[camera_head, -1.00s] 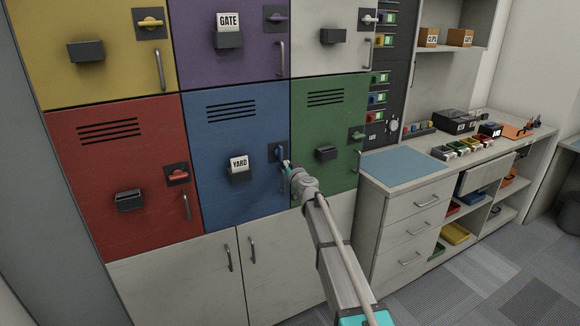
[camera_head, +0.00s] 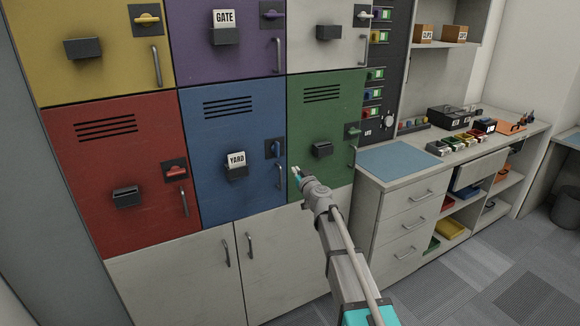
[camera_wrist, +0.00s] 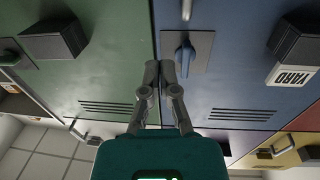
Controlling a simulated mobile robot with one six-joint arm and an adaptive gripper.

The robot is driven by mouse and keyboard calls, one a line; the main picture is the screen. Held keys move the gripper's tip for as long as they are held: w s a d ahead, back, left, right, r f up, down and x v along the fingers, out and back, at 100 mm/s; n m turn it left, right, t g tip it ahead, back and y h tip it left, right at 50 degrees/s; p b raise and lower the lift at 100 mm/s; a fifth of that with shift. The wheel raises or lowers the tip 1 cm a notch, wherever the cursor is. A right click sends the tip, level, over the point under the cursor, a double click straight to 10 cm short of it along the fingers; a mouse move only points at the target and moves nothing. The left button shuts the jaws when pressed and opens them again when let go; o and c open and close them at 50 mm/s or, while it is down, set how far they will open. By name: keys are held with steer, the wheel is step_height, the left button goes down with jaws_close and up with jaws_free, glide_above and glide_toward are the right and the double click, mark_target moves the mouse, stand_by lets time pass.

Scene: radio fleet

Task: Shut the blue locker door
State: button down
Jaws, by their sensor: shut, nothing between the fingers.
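The blue locker door (camera_head: 228,188) sits flush with its neighbours in the head view, with vents, a YARD card holder and a vertical handle (camera_head: 279,176). My gripper (camera_head: 294,171) is shut and empty, in front of the seam between the blue and green doors. It also shows in the wrist view (camera_wrist: 159,68).
The green door (camera_head: 325,130) is to the right and the red door (camera_head: 110,190) to the left, both flat. A counter with a blue mat (camera_head: 398,161) and drawers stands at the right. Open floor lies in front of the drawers.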

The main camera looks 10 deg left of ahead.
steer(key=shift+d+v, duration=0.2)
steer(key=shift+v, duration=2)
steer(key=shift+w, duration=0.1)
steer(key=s+d+f+g, duration=0.3)
steer(key=s+f, duration=0.1)
steer(key=s, duration=0.2)
steer(key=s+d+f+g+h, duration=0.1)
steer(key=s+d+f+g, duration=0.1)
steer(key=s+f+g, duration=0.35)
steer(key=s+d+f+g, duration=0.2)
steer(key=s+d+f, duration=0.1)
steer(key=s, duration=0.4)
steer(key=s+d+f+m+g+h, duration=0.2)
steer(key=s+d+m+h, duration=0.1)
steer(key=s+d, duration=0.4)
steer(key=s+d+f+m+g+h+p, duration=0.1)
steer(key=s+d+f+m+g+h, duration=0.1)
steer(key=s+d, duration=0.5)
steer(key=shift+s+d+f+m+g+h, duration=0.35)
steer(key=shift+s+f+g+h, duration=0.25)
steer(key=shift+s+h, duration=0.45)
